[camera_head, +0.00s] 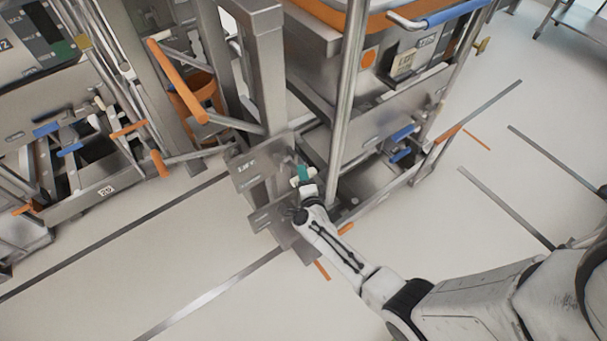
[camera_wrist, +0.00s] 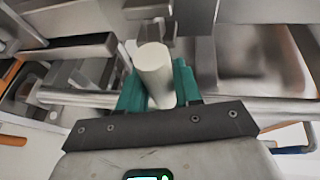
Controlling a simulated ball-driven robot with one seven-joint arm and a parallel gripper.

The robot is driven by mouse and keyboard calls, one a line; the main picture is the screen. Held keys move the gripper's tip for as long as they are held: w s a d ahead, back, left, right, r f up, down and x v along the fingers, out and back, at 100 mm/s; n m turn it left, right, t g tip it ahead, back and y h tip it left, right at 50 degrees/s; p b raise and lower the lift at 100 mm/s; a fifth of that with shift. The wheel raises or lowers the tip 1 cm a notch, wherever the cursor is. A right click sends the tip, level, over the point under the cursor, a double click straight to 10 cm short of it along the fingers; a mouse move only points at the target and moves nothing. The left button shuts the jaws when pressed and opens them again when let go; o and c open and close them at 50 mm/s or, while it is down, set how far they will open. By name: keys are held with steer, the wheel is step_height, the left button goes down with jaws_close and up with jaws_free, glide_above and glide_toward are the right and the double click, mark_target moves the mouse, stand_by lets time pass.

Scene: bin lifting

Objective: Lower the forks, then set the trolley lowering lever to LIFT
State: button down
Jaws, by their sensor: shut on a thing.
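My gripper (camera_head: 302,176) is at the right of this panel, with my arm reaching in from the lower right. In the wrist view, the green fingers of my gripper (camera_wrist: 160,88) are shut on a pale cylindrical lever handle (camera_wrist: 153,64). The lever's lower part is hidden by the fingers and the panel. I cannot read its setting. I cannot make out the forks clearly.
A steel bin frame with an orange rim (camera_head: 322,12) stands right of the mast. An orange handle (camera_head: 178,80) sticks out left of it. Another cart with blue and orange handles (camera_head: 75,150) is at the left. Floor rails (camera_head: 110,235) cross the open floor in front.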

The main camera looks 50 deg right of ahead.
steer(key=shift+w+d+r+p, duration=0.1)
steer(key=shift+w+r+p, duration=0.3)
steer(key=shift+r, duration=0.3)
steer(key=shift+w+d+r+p, duration=0.1)
steer(key=shift+w+r+p, duration=0.25)
steer(key=shift+r, duration=0.45)
steer(key=c, duration=0.8)
jaws_free()
steer(key=shift+c, duration=0.2)
steer(key=shift+s+f, duration=0.1)
steer(key=shift+f, duration=0.1)
steer(key=shift+s+a, duration=0.1)
steer(key=shift+s+a, duration=0.15)
steer(key=shift+s, duration=0.1)
steer(key=p+v, duration=0.1)
steer(key=v, duration=0.9)
steer(key=shift+p, duration=0.4)
steer(key=shift+a, duration=0.1)
